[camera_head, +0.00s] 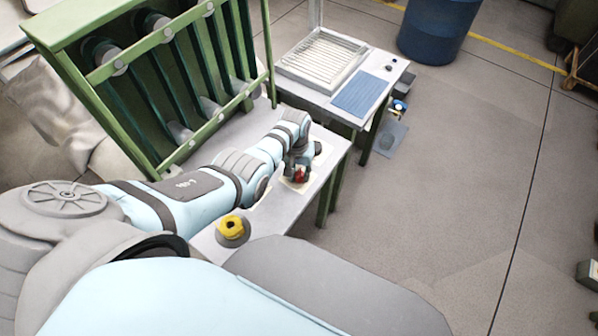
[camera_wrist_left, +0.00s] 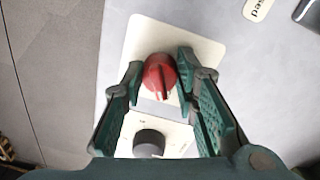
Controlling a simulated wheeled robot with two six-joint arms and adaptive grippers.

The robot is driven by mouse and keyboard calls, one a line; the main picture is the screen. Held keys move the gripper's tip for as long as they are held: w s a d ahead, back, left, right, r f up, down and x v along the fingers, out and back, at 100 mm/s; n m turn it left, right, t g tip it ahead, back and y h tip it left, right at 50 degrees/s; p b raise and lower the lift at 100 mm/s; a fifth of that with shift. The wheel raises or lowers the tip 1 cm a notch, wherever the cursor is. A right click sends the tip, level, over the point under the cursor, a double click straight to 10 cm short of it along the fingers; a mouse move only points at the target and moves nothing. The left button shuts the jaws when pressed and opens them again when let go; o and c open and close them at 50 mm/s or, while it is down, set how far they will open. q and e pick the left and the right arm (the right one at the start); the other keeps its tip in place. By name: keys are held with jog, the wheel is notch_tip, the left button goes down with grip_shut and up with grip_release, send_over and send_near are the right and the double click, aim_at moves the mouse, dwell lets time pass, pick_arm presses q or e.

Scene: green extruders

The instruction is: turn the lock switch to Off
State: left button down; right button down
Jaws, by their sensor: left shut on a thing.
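The lock switch is a red rotary knob (camera_wrist_left: 160,74) on a cream plate (camera_wrist_left: 150,33) in the left wrist view. A dark ridge runs down the knob's face, pointing roughly toward the bottom of that view. I cannot read any Off marking. My left gripper (camera_wrist_left: 161,67) has its two green fingers on either side of the red knob and is shut on it. In the head view my left arm reaches across the machine's ledge, and the red knob (camera_head: 300,176) shows partly under the gripper. My right gripper is in neither view.
A dark grey knob (camera_wrist_left: 149,142) sits on its own pale plate close to the red one. The green extruder frame (camera_head: 165,150) rises beside my arm. A side table (camera_head: 388,72) stands beyond; floor is open at right.

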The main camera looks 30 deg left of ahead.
aim_at(297, 174)
pick_arm(q)
jog(key=c, duration=1.3)
grip_release()
jog(key=r, duration=1.2)
jog(key=shift+a, duration=0.3)
